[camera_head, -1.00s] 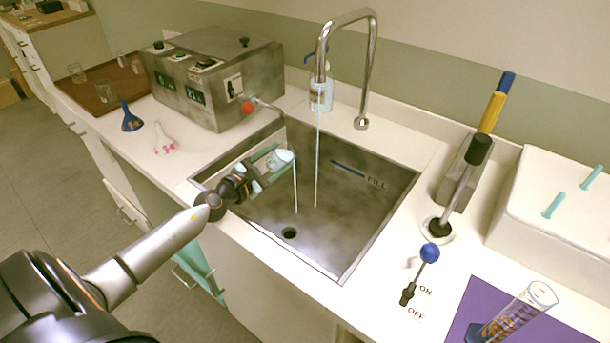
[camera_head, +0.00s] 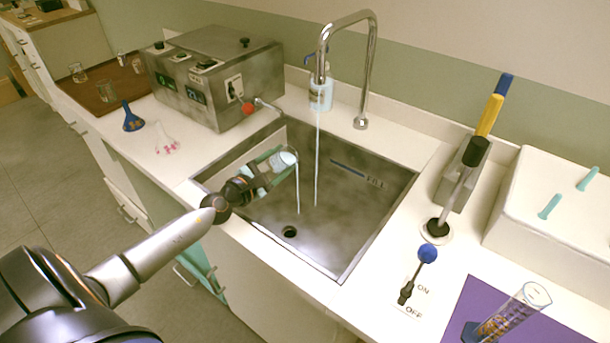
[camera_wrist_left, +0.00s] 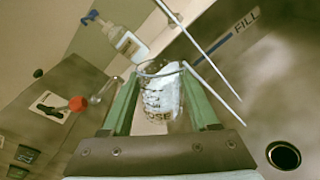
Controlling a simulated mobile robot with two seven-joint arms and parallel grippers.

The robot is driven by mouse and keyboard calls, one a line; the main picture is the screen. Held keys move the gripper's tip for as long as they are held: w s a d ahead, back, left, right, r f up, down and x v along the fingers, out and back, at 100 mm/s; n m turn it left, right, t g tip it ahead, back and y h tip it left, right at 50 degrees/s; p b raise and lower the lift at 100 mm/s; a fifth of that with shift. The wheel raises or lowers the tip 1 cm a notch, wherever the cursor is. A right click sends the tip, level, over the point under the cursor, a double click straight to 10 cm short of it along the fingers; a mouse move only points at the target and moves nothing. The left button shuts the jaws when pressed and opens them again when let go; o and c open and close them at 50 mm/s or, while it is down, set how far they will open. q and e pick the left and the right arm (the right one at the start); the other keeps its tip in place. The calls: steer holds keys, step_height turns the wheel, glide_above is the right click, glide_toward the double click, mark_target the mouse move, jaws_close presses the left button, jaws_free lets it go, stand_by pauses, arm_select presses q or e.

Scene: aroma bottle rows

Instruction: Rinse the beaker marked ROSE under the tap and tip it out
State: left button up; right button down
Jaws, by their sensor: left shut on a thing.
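My left gripper (camera_head: 268,170) is over the left part of the sink (camera_head: 330,235), shut on a clear beaker (camera_head: 284,160). In the left wrist view the beaker (camera_wrist_left: 160,97) sits between the green fingers, and the letters "OSE" show on it. It is tilted, and a thin stream runs from its mouth down into the sink. The tap (camera_head: 368,70) is running, and its stream (camera_head: 317,160) falls to the right of the beaker, apart from it. Whitish liquid shows inside the beaker. My right gripper is not in view.
A grey metal machine (camera_head: 215,75) with a red knob stands left of the sink. A soap bottle (camera_head: 321,95) stands behind it. A blue-knobbed ON/OFF lever (camera_head: 427,254) and a measuring cylinder (camera_head: 515,312) are at the right. A blue funnel (camera_head: 132,118) stands on the left counter.

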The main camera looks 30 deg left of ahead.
arm_select(q)
steer(key=shift+r, duration=0.15)
steer(key=shift+d+m+p, duration=0.15)
steer(key=shift+m+p, duration=0.35)
steer(key=shift+p, duration=0.1)
steer(key=shift+m, duration=0.3)
steer(key=shift+d+f+m+p, duration=0.1)
steer(key=shift+f+m+p, duration=0.2)
steer(key=shift+f+m, duration=0.1)
stand_by(0.5)
steer(key=shift+d+r+m+y+p, duration=0.15)
steer(key=shift+m+y+p, duration=0.15)
steer(key=shift+m+p, duration=0.35)
steer(key=shift+p, duration=0.3)
